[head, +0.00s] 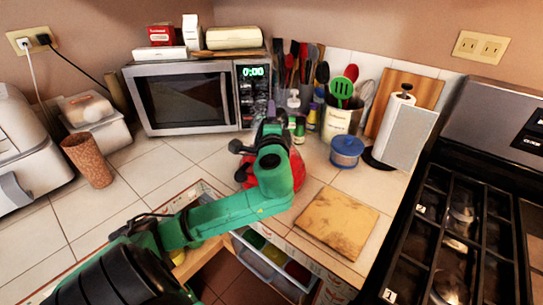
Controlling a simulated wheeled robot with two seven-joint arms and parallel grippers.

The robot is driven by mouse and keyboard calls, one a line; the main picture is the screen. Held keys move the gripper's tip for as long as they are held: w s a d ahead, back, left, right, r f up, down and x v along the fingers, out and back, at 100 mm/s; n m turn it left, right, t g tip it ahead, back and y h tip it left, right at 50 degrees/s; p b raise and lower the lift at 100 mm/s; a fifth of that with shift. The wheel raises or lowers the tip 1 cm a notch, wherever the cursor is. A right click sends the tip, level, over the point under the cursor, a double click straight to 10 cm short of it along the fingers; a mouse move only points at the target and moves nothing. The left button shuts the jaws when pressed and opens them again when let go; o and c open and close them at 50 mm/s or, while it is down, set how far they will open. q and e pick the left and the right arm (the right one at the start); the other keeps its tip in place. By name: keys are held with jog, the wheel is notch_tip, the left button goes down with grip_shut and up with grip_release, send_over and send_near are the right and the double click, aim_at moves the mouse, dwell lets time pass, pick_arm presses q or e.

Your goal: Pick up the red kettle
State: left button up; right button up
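The red kettle (298,172) stands on the tiled counter in front of the microwave, in the middle of the head view. My green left arm covers most of it, so only red parts show on either side of the wrist. My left gripper (271,130) is at the far end of this arm, over or just beyond the kettle. Its fingers are hidden or too small to make out, so I cannot tell whether they are open or touch the kettle. My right gripper is not in view.
A microwave (185,97) stands behind the kettle. A wooden board (337,222) lies at the front, above an open drawer (266,262). The stove (450,230) is at far right.

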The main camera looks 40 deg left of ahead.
pick_arm(q)
grip_shut()
jog(key=shift+f, duration=0.15)
dwell(1.0)
jog(key=shift+r, duration=0.2)
